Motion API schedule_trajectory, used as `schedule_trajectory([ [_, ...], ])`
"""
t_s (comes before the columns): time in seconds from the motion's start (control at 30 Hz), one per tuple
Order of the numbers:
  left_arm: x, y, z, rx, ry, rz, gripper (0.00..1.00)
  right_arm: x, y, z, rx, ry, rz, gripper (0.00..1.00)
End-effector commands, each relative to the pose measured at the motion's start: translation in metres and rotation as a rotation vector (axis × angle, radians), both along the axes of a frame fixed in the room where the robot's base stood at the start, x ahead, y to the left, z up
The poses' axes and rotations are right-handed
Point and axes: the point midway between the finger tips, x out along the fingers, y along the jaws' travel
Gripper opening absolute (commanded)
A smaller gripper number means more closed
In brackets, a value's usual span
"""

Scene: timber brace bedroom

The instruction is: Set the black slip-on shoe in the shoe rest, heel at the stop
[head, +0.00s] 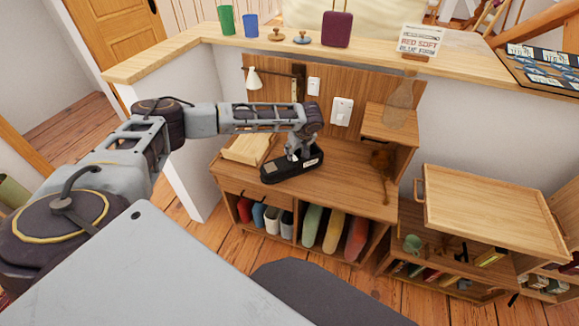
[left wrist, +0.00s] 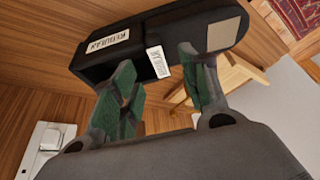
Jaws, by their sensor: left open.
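The black slip-on shoe (head: 280,174) lies on the wooden bench top, with pale labels on its side. It also shows in the left wrist view (left wrist: 195,45), with a tan patch near one end. My left gripper (head: 298,156) is at the shoe from above, open. In the left wrist view its green-padded fingers (left wrist: 158,70) are apart and their tips overlap the shoe's near edge. I cannot tell whether they touch it. A light wooden piece (head: 246,149), apparently the shoe rest, stands left of the shoe and partly shows in the wrist view (left wrist: 240,75). My right gripper is not in view.
A wooden back panel (head: 325,116) with switches and a small lamp (head: 254,79) stand behind. A brown shelf box (head: 390,124) is at the right. Cubbies below hold colored shoes (head: 333,230). The bench front edge is just before the shoe.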

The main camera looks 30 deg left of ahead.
Motion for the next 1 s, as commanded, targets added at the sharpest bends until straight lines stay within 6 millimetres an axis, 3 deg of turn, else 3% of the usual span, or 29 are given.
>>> schedule_trajectory([
  [0.37,0.003,0.004,-0.008,0.001,0.0,0.0,0.45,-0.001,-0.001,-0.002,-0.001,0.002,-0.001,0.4],
  [0.8,0.015,0.02,-0.043,0.0,0.001,0.0,0.45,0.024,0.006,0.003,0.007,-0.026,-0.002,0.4],
  [1.0,0.016,0.02,-0.045,0.0,0.0,0.0,0.45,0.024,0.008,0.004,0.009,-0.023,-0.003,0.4],
])
